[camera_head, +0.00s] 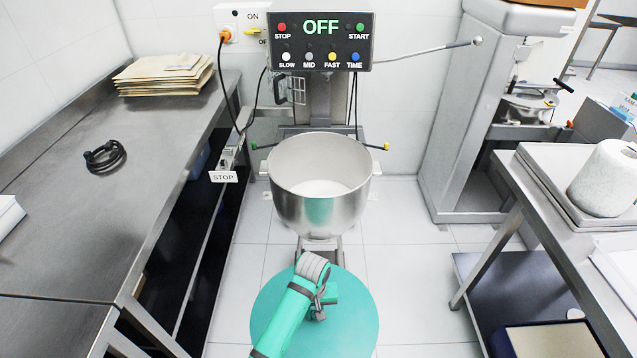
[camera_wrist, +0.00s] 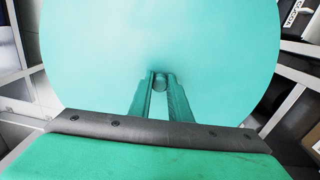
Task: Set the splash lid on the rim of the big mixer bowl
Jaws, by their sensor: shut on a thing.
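The splash lid (camera_head: 345,325) is a flat teal disc. It hangs in front of the big mixer bowl, nearer to me and apart from it. My gripper (camera_head: 322,300) is over the middle of the lid. In the wrist view my gripper (camera_wrist: 160,82) has its two fingers shut on the lid's small round knob, and the lid (camera_wrist: 90,50) fills most of the picture. The big steel mixer bowl (camera_head: 310,205) stands open under the mixer head, with white contents at its bottom. Its rim is uncovered, and its lowest part is partly hidden.
The mixer's control panel (camera_head: 321,42) reads OFF above the bowl. A long steel table (camera_head: 60,215) with a coiled black cable (camera_head: 104,156) runs along the left. A table with a tray (camera_head: 560,195) and a paper roll (camera_head: 606,180) stands right. Tiled floor is clear beside the bowl.

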